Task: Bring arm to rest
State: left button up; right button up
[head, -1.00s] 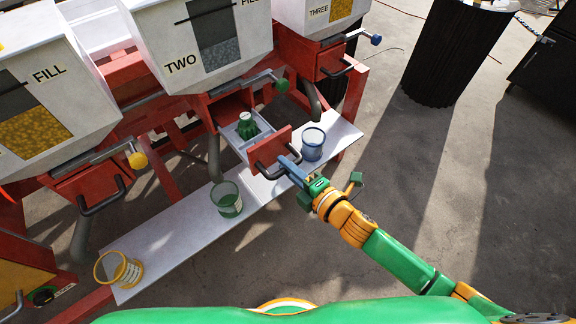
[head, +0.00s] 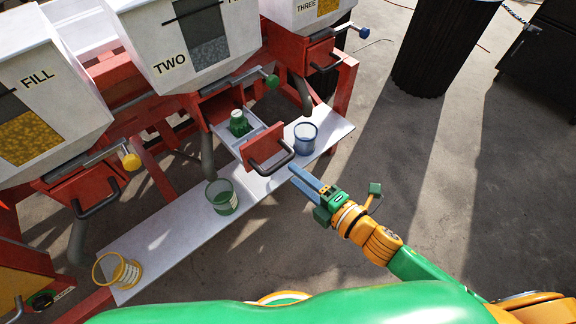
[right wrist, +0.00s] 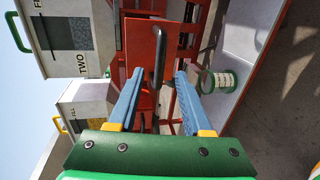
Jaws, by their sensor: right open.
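My right gripper (head: 305,184) is in front of the pulled-out red drawer (head: 267,151) under hopper TWO, near its dark handle (head: 270,163). In the right wrist view my two blue fingers (right wrist: 154,100) are spread apart, with the drawer front (right wrist: 143,60) and its handle (right wrist: 159,55) beyond them. A green bottle (head: 239,123) stands upright in the open drawer. My left gripper is not in view.
A white shelf (head: 180,229) carries a blue bucket (head: 305,138), a green bucket (head: 222,197) and a yellow bucket (head: 118,270). Hoppers (head: 182,45) stand behind. A black bin (head: 440,50) stands at the upper right. The floor (head: 420,170) right of the shelf is clear.

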jog(key=shift+s+d, duration=0.1)
dwell(0.3)
jog(key=d+f+m+g+h, duration=0.1)
jog(key=d+f+m+h, duration=0.5)
jog(key=f, duration=0.6)
jog(key=s+d+f+m+g+h, duration=0.1)
jog(key=s+d+f+m+g, duration=0.35)
jog(key=f, duration=0.45)
jog(key=s+d+f+m+g+h, duration=0.1)
jog(key=s+d+f+m+h, duration=0.1)
jog(key=s+d+f+m, duration=0.35)
jog(key=s+a+f+m+g, duration=0.1)
jog(key=s+f+m+g, duration=0.2)
jog(key=s, duration=0.6)
jog(key=s+a+f+m+g, duration=0.2)
jog(key=s+f+m, duration=0.1)
jog(key=s+f, duration=0.4)
notch_tip(320, 180, up, 20)
jog(key=s+p, duration=0.2)
jog(key=p, duration=1.6)
jog(key=shift+s+f+m, duration=0.2)
jog(key=shift+s+m, duration=0.15)
jog(key=shift+m, duration=0.05)
jog(key=shift+d, duration=0.1)
